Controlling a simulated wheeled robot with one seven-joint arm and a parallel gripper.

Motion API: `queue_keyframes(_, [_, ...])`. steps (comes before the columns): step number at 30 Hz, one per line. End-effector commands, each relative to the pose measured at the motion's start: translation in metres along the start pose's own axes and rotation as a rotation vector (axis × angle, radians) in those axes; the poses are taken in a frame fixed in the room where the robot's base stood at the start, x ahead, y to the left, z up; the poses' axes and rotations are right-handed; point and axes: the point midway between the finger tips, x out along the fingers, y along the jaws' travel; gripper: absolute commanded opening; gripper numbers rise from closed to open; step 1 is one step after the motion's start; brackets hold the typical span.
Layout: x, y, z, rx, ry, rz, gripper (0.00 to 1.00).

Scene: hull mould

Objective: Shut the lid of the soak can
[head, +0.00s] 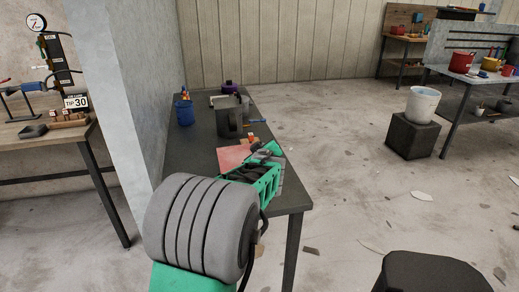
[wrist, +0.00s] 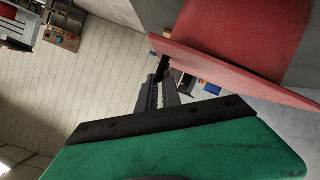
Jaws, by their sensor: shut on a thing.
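A red piece, which looks like the lid of the soak can, shows as a flat pinkish panel (head: 232,157) over the dark bench, beside my gripper. In the wrist view the red lid (wrist: 225,72) is large and close, with a flat rim and a rounded part above it. My gripper (head: 264,153) is low over the near part of the bench. In the wrist view its dark fingertips (wrist: 162,70) meet the lid's left edge and are shut on it. My green gripper body hides part of the bench, and I cannot make out the can's body below the lid.
On the dark bench (head: 197,146) stand a dark grey container (head: 229,122), a blue cup (head: 184,112) and a purple item (head: 229,88). A grey wall (head: 115,90) borders the bench's left. Floor to the right is mostly open, with a white bucket (head: 422,104) on a dark block.

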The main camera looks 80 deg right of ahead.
Motion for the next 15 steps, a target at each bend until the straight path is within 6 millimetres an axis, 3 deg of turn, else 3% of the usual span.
queue_keyframes(15, [0.0020, -0.0013, 0.0070, 0.028, -0.005, -0.011, 0.00])
